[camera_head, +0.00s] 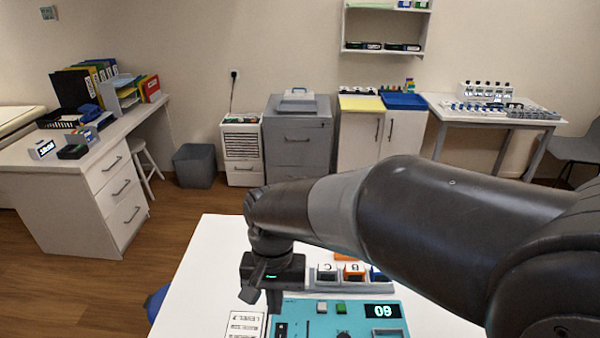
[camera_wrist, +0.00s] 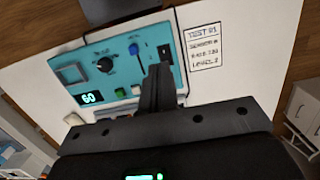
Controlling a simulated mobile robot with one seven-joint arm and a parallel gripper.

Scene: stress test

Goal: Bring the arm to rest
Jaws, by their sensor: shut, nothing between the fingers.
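My arm (camera_head: 430,215) reaches across the head view from the right, bent down over a white table (camera_head: 205,260). My gripper (camera_head: 250,295) points down at the near left of a teal control panel (camera_head: 360,318). In the wrist view my gripper (camera_wrist: 160,70) has its fingers shut together with nothing between them. Its tips appear over the panel (camera_wrist: 85,60) near a black switch (camera_wrist: 167,54); whether they touch it I cannot tell. The panel has a blue slider (camera_wrist: 134,49), a black knob (camera_wrist: 105,65), a green button (camera_wrist: 121,93) and a display reading 60 (camera_wrist: 91,98).
A printed card (camera_wrist: 204,46) lies beside the panel. A desk (camera_head: 90,160), grey cabinet (camera_head: 297,140) and side table (camera_head: 435,103) stand farther off. Wooden floor (camera_head: 180,220) is clear at left.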

